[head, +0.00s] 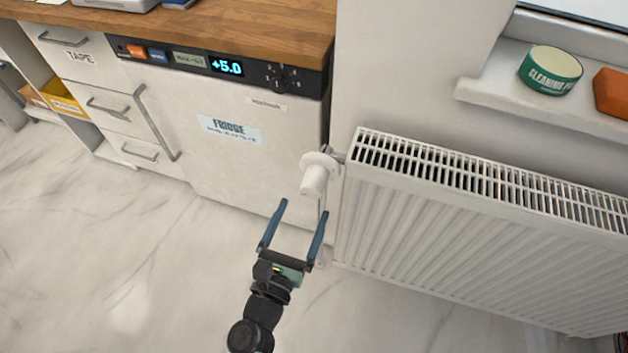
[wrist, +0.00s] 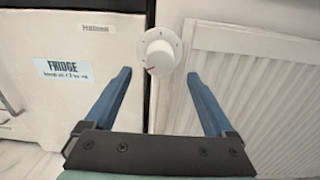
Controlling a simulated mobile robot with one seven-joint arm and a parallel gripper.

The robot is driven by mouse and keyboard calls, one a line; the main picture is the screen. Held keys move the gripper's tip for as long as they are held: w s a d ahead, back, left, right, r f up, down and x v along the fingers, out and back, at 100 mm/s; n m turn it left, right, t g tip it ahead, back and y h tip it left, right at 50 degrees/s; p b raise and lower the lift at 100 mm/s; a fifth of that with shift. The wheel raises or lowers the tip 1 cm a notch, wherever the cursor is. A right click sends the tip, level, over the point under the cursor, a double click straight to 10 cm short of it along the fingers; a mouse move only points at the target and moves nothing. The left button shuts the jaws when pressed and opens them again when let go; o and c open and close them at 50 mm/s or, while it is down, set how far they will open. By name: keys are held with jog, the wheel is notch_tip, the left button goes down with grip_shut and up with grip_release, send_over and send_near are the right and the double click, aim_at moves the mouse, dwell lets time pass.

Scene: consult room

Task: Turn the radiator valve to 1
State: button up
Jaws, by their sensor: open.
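The white radiator valve (head: 315,178) sticks out at the upper left corner of the radiator (head: 440,215). In the wrist view the valve knob (wrist: 160,52) faces me, with small marks on the ring around it and a reddish mark at its lower left. The numbers are too small to read. My gripper (head: 304,205) is open and empty, its two blue fingers pointing toward the valve. In the wrist view the knob lies beyond the fingertips (wrist: 158,72), roughly midway between them. The fingers look apart from it.
A white fridge (head: 185,120) stands close to the left of the valve under a wooden worktop (head: 220,22). A windowsill (head: 490,88) above the radiator holds a green tin (head: 550,72) and an orange block (head: 611,92). The marble-look floor (head: 110,250) is clear.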

aim_at(310, 194)
jog(key=b+x, duration=0.1)
jog(key=x, duration=0.7)
jog(key=shift+w, duration=0.2)
jog(key=c, duration=1.4)
jog(key=shift+o, duration=0.2)
